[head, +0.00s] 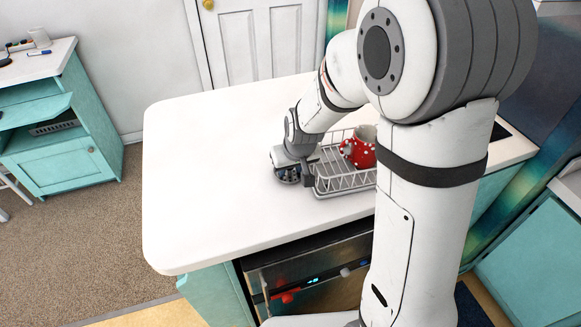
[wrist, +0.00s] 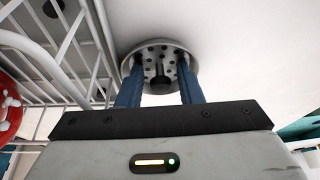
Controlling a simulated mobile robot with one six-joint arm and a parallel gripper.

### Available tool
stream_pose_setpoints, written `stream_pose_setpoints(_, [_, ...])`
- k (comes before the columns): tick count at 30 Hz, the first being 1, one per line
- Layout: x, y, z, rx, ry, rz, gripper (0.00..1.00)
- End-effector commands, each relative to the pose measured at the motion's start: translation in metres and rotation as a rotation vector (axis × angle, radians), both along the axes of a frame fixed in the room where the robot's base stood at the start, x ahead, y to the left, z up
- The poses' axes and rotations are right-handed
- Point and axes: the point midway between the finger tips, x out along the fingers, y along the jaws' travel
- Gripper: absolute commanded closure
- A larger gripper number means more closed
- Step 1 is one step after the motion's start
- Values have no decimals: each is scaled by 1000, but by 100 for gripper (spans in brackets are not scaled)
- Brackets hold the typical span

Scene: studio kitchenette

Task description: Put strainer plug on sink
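The strainer plug (wrist: 153,52) is a round metal disc with holes and a dark central knob. In the wrist view it is against the white counter, just past my fingertips. My gripper (wrist: 160,80) has its two blue fingers apart, one on each side of the knob, with gaps showing between knob and fingers. In the head view my gripper (head: 289,176) is low over the counter, left of the dish rack. The plug is not clearly distinguishable there. No sink shows in either view.
A white wire dish rack (head: 345,183) holding a red polka-dot mug (head: 358,153) stands close to the right of my gripper. The white counter (head: 205,185) is clear to the left. An oven front (head: 310,275) is below the counter edge.

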Motion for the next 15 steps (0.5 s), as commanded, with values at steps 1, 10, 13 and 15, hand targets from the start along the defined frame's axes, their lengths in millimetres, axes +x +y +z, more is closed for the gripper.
stream_pose_setpoints(1, [0, 0, 0, 0, 0, 0, 63])
stream_pose_setpoints(10, [0, 0, 1, 0, 0, 1, 59])
stream_pose_setpoints(13, [-1, 0, 7, 1, -2, 1, 59])
stream_pose_setpoints(15, [-4, -1, 15, 1, -3, 2, 59])
